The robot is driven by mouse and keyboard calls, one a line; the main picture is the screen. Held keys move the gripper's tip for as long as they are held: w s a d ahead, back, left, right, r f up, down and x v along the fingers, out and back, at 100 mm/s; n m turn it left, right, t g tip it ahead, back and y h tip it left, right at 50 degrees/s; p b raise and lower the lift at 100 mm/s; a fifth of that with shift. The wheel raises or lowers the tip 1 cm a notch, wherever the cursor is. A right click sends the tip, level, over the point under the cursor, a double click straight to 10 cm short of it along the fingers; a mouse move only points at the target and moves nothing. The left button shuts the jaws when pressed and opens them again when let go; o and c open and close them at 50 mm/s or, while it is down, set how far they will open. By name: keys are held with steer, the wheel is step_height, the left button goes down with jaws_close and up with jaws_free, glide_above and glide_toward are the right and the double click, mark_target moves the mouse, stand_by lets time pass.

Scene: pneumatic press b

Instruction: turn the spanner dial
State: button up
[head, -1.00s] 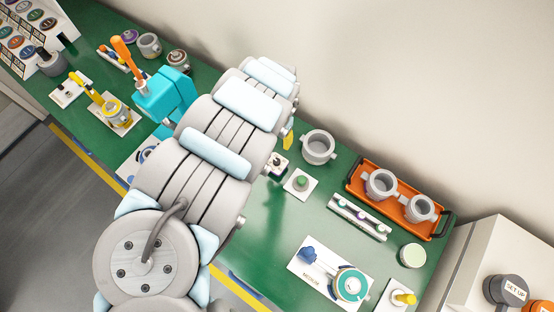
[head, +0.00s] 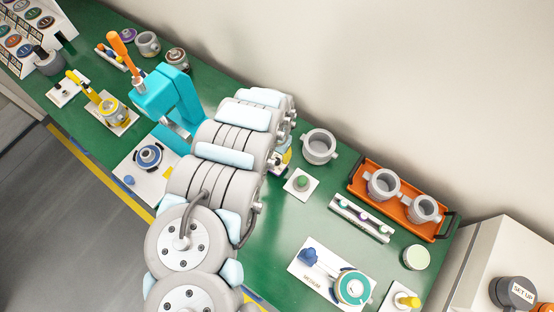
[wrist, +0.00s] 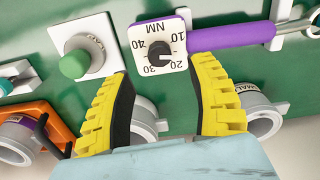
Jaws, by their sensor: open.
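The spanner dial (wrist: 157,58) is a square white face marked NM with the numbers 10 to 40 and a black knob in its middle. It sits at the end of a spanner with a purple handle (wrist: 228,35), which runs to the right in the wrist view. My gripper (wrist: 160,72) is open, with its yellow ribbed fingers on either side of the dial's near part. The fingers look apart from the knob; their exact height above it cannot be told. In the head view my arm hides most of the dial and gripper.
A grey pot (head: 319,148) stands close by. An orange tray (head: 358,192) holds two pots. The teal press (head: 160,92) stands to the left.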

mark_target(277, 160)
step_height(277, 160, down, 3)
steer(key=shift+w+d+f, duration=0.1)
steer(key=shift+d+f, duration=0.05)
steer(key=shift+f, duration=0.9)
